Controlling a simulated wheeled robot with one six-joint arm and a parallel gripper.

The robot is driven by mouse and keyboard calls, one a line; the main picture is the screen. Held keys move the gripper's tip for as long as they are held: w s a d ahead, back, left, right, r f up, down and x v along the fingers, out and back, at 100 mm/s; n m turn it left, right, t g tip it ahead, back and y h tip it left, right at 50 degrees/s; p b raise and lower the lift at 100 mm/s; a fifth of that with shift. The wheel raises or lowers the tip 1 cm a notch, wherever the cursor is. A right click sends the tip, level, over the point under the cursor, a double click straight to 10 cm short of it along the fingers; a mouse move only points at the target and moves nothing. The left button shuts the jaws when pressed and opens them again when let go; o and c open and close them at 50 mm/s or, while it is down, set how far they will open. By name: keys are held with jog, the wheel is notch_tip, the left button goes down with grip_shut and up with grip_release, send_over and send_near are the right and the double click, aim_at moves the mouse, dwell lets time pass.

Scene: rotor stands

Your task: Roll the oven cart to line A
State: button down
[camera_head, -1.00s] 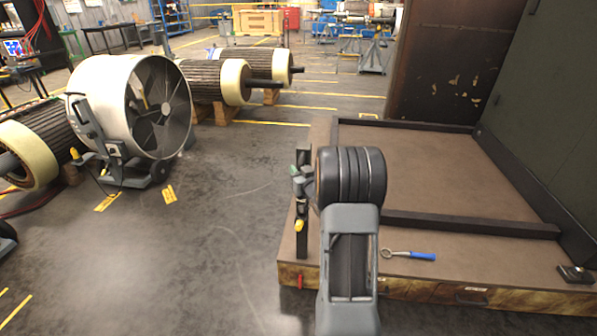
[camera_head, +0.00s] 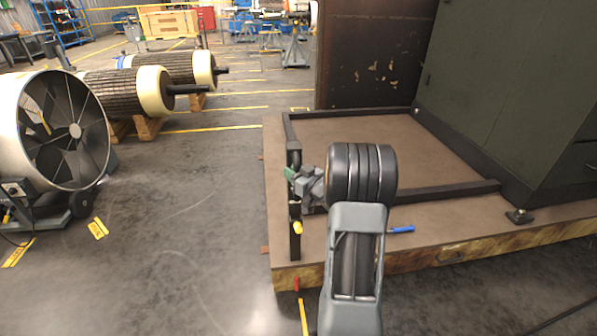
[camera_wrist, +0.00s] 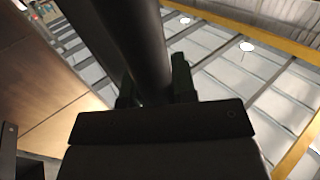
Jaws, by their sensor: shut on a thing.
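What looks like the oven cart is a low brown deck (camera_head: 390,145) with black rails and a worn wooden front edge, in the right half of the head view. A black bar (camera_head: 295,235) stands at its left edge, with a yellow piece near its lower end. My gripper (camera_head: 301,184) is at the upper part of this bar and shut on it. In the wrist view the dark round bar (camera_wrist: 140,45) runs between the two fingers. My arm hides part of the deck. I cannot make out which floor marking is line A.
A tall dark green cabinet (camera_head: 500,90) and a rusty brown panel (camera_head: 370,55) rise behind and right of the deck. A blue-handled tool (camera_head: 401,229) lies on the deck. A large drum fan (camera_head: 65,130) and rotors (camera_head: 125,92) on wooden blocks stand left. Grey floor between is clear.

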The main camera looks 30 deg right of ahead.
jog(key=shift+s+d+r+h, duration=0.15)
jog(key=shift+s+d, duration=0.15)
jog(key=shift+d, duration=0.35)
jog(key=shift+s+d+f+h, duration=0.15)
jog(key=shift+s+d, duration=0.15)
jog(key=shift+d, duration=0.35)
jog(key=c, duration=1.2)
grip_release()
jog(key=shift+w+a, duration=0.1)
jog(key=shift+a, duration=0.05)
jog(key=shift+c, duration=0.2)
jog(key=shift+o, duration=0.2)
jog(key=shift+w+a, duration=0.1)
jog(key=shift+a, duration=0.2)
jog(key=s+d, duration=0.2)
jog(key=s, duration=1.1)
jog(key=shift+s, duration=0.4)
